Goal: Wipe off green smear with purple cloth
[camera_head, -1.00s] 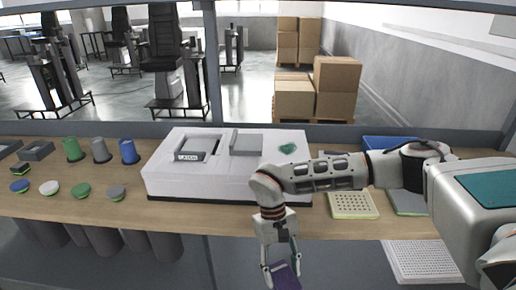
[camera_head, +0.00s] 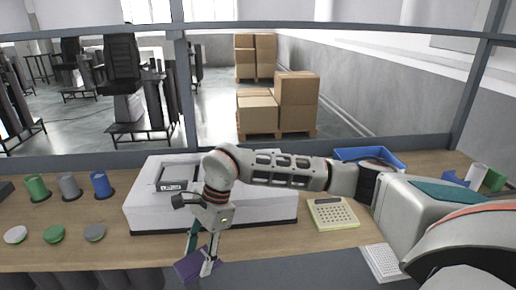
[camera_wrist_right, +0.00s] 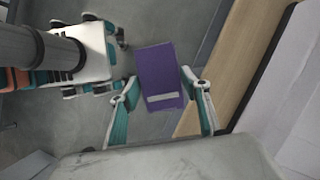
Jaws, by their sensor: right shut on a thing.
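The purple cloth (camera_head: 190,266) is a flat dark piece held by my right gripper (camera_head: 201,257), low in front of the table's front edge. In the right wrist view the cloth (camera_wrist_right: 160,65) lies between the two teal fingers of the right gripper (camera_wrist_right: 160,92). The white box (camera_head: 262,208) on the table is behind the right arm. The green smear does not show now; my right arm covers part of the box top. My left gripper does not show clearly.
The wooden table (camera_head: 70,258) holds green, grey and blue cups and several round lids at left. Cartons stand beyond the window frame.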

